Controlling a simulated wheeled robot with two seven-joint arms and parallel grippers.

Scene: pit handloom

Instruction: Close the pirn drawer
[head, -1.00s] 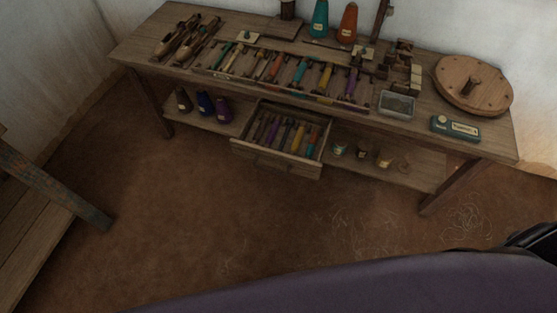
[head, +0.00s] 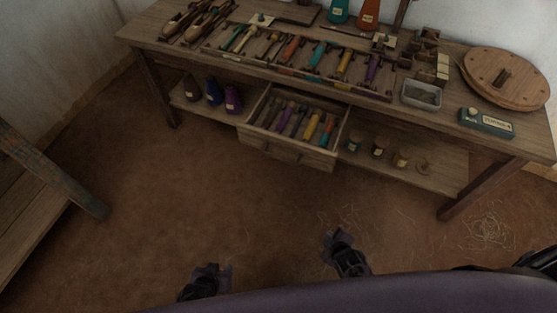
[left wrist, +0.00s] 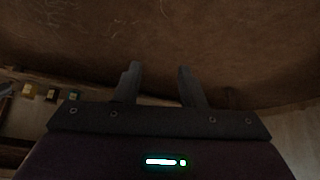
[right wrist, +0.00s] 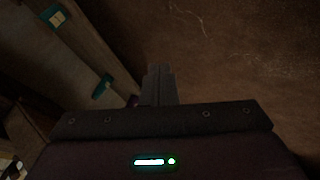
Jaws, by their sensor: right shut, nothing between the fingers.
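The pirn drawer (head: 283,150) stands pulled out from under the bench top, its wooden front facing me. Several coloured pirns (head: 300,121) lie in it. My left gripper (head: 213,271) is open and empty, low in the head view, in front of and below the drawer. Its two fingers stand apart in the left wrist view (left wrist: 157,85). My right gripper (head: 335,238) is shut and empty, below and a little right of the drawer front, apart from it. Its fingers are together in the right wrist view (right wrist: 160,84). Neither gripper touches the drawer.
The wooden bench (head: 180,52) carries shuttles, a rack of coloured bobbins, a grey tray (head: 421,94) and a round wooden disc (head: 505,78). Its lower shelf holds cones and small jars. A wooden frame (head: 50,180) stands at the left. The floor before the drawer is clear.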

